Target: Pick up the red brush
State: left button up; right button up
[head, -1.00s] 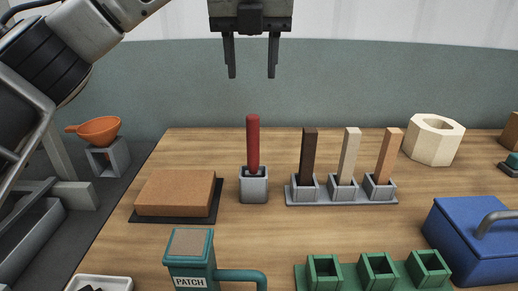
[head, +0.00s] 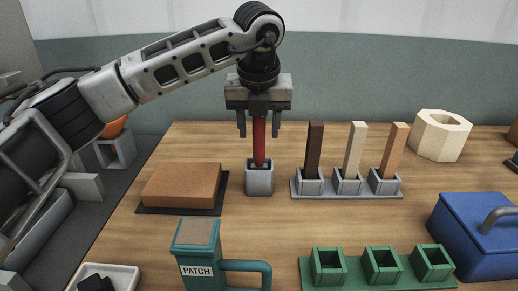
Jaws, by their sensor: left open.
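The red brush (head: 259,143) stands upright in a small grey holder (head: 259,180) on the wooden table, a little left of the middle. Only its red handle shows; its lower end is hidden in the holder. My left gripper (head: 259,131) is open above the holder. It points down, with one finger on each side of the red handle and gaps between fingers and handle. The handle's top is hidden by the gripper body. My right gripper is not in view.
A brown brick (head: 182,186) lies on a dark mat to the left. A grey rack (head: 346,190) with several coloured sticks stands close on the right. In front are a teal PATCH container (head: 197,250), green sockets (head: 380,268) and a blue box (head: 478,240).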

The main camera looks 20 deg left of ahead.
pick_arm(q)
jog(key=shift+f, duration=0.2)
grip_shut()
jog(key=shift+r, duration=0.1)
